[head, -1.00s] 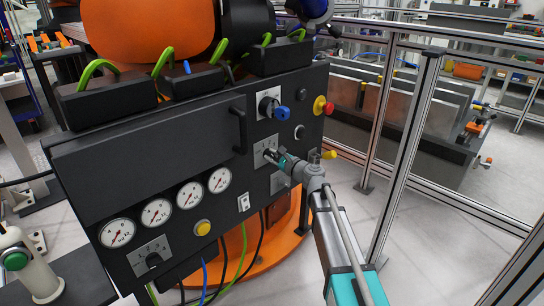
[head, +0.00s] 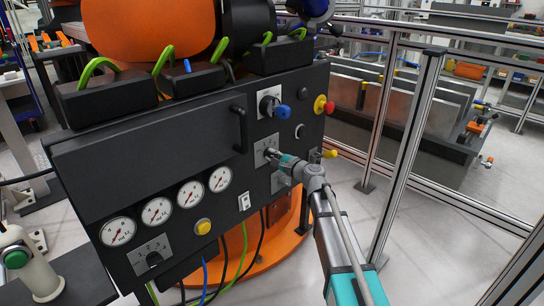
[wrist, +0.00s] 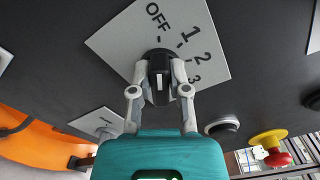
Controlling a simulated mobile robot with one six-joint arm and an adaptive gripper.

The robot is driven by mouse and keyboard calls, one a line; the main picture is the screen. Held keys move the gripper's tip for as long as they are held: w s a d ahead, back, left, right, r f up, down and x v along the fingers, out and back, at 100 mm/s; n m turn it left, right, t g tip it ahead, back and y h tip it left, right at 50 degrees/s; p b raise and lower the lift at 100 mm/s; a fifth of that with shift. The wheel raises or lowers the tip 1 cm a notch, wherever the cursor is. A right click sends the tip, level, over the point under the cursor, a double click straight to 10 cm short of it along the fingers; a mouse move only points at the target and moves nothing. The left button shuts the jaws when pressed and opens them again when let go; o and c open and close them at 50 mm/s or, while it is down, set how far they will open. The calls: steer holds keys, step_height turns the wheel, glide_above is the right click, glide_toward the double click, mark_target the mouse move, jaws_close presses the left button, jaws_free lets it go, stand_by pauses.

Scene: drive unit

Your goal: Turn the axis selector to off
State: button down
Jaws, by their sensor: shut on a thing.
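The selector knob (wrist: 159,82) is black with a white pointer line and sits on a light plate (wrist: 205,62) marked OFF, 1, 2 and 3. My gripper (wrist: 160,72) is shut on this knob, one finger on each side, in the wrist view. The pointer line runs up the picture and appears to line up with the dash beside OFF. In the head view my gripper (head: 275,156) is at the same plate (head: 262,146) on the right part of the black panel; the fingers partly hide the knob there.
A metal fence (head: 405,150) stands right.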

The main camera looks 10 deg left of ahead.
steer(key=shift+a, duration=0.1)
steer(key=c, duration=0.6)
jaws_free()
steer(key=shift+s, duration=0.1)
steer(key=v, duration=1.2)
steer(key=shift+f, duration=0.1)
